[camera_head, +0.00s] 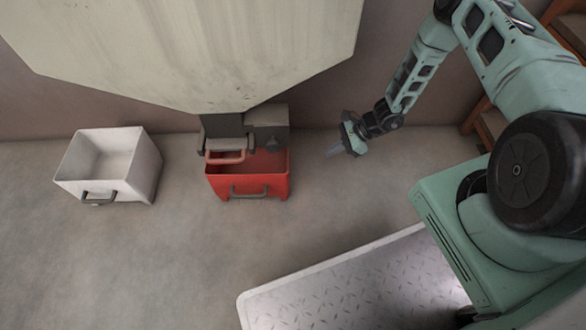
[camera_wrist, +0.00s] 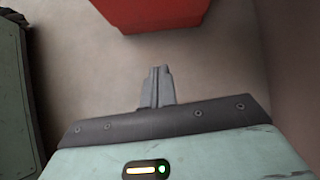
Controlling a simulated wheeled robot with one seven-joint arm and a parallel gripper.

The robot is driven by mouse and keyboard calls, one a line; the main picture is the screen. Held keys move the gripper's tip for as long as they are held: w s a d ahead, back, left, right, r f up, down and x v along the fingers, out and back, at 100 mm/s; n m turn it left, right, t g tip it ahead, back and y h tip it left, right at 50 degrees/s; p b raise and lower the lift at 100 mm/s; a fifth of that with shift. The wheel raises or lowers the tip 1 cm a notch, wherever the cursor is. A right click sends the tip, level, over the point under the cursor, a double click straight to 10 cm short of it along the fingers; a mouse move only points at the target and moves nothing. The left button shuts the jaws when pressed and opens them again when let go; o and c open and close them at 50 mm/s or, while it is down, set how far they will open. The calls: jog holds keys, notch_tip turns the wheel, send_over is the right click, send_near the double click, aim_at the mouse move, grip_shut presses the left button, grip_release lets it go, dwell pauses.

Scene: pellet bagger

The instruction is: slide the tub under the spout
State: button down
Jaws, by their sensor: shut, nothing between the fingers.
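A red tub (camera_head: 250,187) with a handle on its front stands on the floor below the grey spout (camera_head: 222,123) of the large pale hopper (camera_head: 200,50). The spout and its fittings hide part of the tub's back. A white tub (camera_head: 108,165) with a dark handle stands on the floor to the left, apart from the red one. My gripper (camera_head: 334,153) is to the right of the red tub, apart from it and low over the floor. In the wrist view my gripper (camera_wrist: 157,70) is shut and empty, and the red tub (camera_wrist: 150,12) shows at the top edge.
A wall runs behind the tubs. A wooden shelf or step (camera_head: 490,125) stands at the right. Floor between the two tubs and in front of them is clear.

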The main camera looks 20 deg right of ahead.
aim_at(286, 170)
jog(key=b+x, duration=0.6)
jog(key=x, duration=0.4)
jog(key=shift+a+f, duration=0.15)
jog(key=shift+f, duration=0.2)
jog(key=shift+w+a+r+b, duration=0.15)
jog(key=shift+a+b, duration=0.2)
jog(key=shift+a, duration=0.25)
jog(key=shift+w+a+b, duration=0.15)
jog(key=shift+a+b, duration=0.15)
jog(key=shift+a, duration=0.3)
jog(key=shift+w+a+r, duration=0.15)
jog(key=shift+a+r, duration=0.05)
jog(key=shift+a, duration=0.45)
jog(key=shift+a, duration=0.1)
jog(key=a+p, duration=0.2)
jog(key=a, duration=0.1)
jog(key=shift+w+a+r, duration=0.1)
jog(key=shift+w+r, duration=0.15)
jog(key=shift+w+a+f, duration=0.1)
jog(key=shift+a+f, duration=0.15)
jog(key=shift+a, duration=0.2)
